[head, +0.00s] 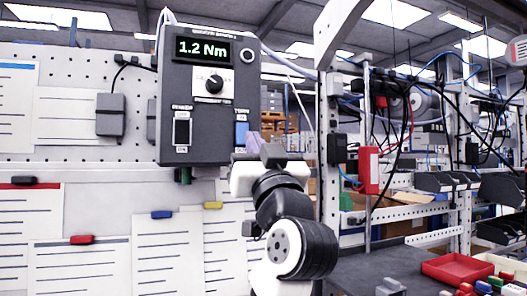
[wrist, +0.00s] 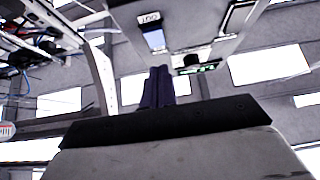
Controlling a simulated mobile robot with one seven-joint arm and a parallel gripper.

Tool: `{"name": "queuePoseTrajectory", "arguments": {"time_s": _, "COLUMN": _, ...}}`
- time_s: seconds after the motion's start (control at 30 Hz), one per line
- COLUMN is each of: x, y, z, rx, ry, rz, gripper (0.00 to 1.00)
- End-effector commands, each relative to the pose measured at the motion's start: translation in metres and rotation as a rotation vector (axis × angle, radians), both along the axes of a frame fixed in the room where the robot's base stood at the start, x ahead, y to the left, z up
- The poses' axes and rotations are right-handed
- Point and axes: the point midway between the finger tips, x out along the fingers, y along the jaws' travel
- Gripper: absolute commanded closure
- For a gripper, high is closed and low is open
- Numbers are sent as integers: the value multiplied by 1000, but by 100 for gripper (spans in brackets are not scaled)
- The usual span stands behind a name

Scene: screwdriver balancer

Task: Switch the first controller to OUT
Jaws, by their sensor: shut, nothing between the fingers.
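A dark grey controller box (head: 170,80) hangs on the pegboard in the head view, its display (head: 203,49) reading 1.2 Nm. A black knob (head: 214,84) sits on a white plate below the display. A black switch (head: 182,132) is at the lower left and a blue switch (head: 242,131) at the lower right. In the wrist view the blue switch (wrist: 155,39) shows close to a label reading OUT (wrist: 149,18). My gripper (wrist: 158,72) is shut and empty, its fingers apart from the blue switch in the picture. In the head view it is below and right of the box.
A dark grey box (head: 110,115) with a cable hangs on the pegboard to the left. Papers with coloured clips cover the board below. A metal rack with cables and a red box (head: 368,170) stands right. A red tray (head: 457,268) lies on the table at lower right.

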Motion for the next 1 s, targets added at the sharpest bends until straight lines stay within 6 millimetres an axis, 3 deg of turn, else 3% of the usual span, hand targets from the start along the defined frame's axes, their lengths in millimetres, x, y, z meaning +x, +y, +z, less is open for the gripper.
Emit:
{"name": "queuePoseTrajectory", "arguments": {"time_s": 0.1, "x": 19, "y": 7, "z": 0, "rx": 1, "ry": 3, "rz": 4, "gripper": 100}}
{"name": "queuePoseTrajectory", "arguments": {"time_s": 0.3, "x": 36, "y": 12, "z": -3, "rx": 0, "ry": 0, "rz": 1, "gripper": 100}}
{"name": "queuePoseTrajectory", "arguments": {"time_s": 1.0, "x": 45, "y": 15, "z": -7, "rx": 0, "ry": -2, "rz": 1, "gripper": 100}}
